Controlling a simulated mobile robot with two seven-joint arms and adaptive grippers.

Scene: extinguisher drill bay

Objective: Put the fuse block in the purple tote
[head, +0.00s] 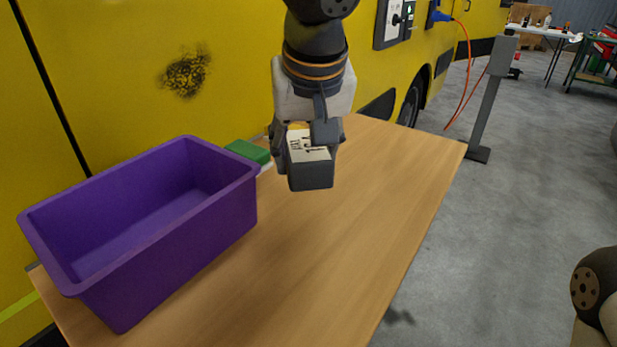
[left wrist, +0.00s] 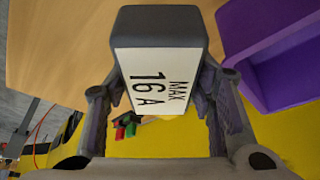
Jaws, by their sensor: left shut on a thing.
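The fuse block (head: 311,169) is a dark grey block with a white label; in the left wrist view (left wrist: 160,75) the label reads "MAX 16 A". My left gripper (head: 308,145) is shut on it and holds it over the table, to the right of the tote. The purple tote (head: 222,205) is an open, empty-looking bin on the left part of the table. Part of it also shows at the right of the left wrist view (left wrist: 250,50). My right gripper is not in view.
The wooden table (head: 330,260) is clear to the right of the tote. A green object (head: 248,151) lies behind the tote's right end. A yellow vehicle side (head: 120,90) stands close behind the table. A grey post (head: 487,110) stands on the floor beyond.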

